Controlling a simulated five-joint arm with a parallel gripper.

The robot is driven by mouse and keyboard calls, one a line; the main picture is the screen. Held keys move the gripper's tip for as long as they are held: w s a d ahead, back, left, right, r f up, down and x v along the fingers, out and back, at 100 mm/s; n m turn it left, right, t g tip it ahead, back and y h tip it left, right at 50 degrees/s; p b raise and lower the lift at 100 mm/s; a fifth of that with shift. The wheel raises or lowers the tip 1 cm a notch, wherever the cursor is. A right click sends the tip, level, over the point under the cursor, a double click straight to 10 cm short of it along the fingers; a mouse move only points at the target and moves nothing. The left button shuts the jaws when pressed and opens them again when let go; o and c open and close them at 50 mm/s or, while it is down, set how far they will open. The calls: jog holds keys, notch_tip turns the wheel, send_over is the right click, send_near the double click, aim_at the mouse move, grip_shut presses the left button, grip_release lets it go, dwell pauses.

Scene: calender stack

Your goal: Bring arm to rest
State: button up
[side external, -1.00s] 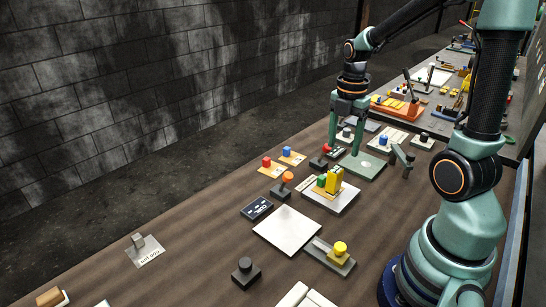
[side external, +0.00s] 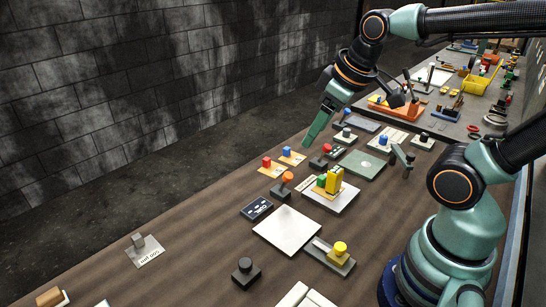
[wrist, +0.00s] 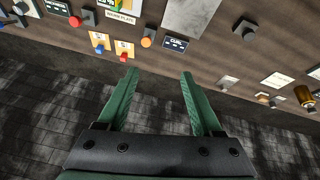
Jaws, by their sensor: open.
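My gripper (side external: 312,132) is raised above the far side of the brown table (side external: 190,225), near its edge by the wall. In the wrist view my gripper (wrist: 157,75) shows two green fingers spread wide apart with nothing between them. The fingers point towards the table's edge, and dark floor shows between and below them. In the side view the fingers overlap each other, and the gripper touches nothing that I can see.
A white plate with yellow and green blocks (side external: 335,184), a green board (side external: 362,164), a blank white plate (side external: 287,231) and an orange knob (side external: 287,177) stand on the table. A grey block wall (side external: 130,90) runs behind a strip of floor.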

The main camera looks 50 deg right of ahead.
jog(key=shift+s+a+r+m+t, duration=0.15)
jog(key=shift+a+m, duration=0.25)
jog(key=shift+m, duration=0.15)
jog(key=shift+s+a+r+m+t, duration=0.15)
jog(key=shift+a+m, duration=0.25)
jog(key=shift+m, duration=0.15)
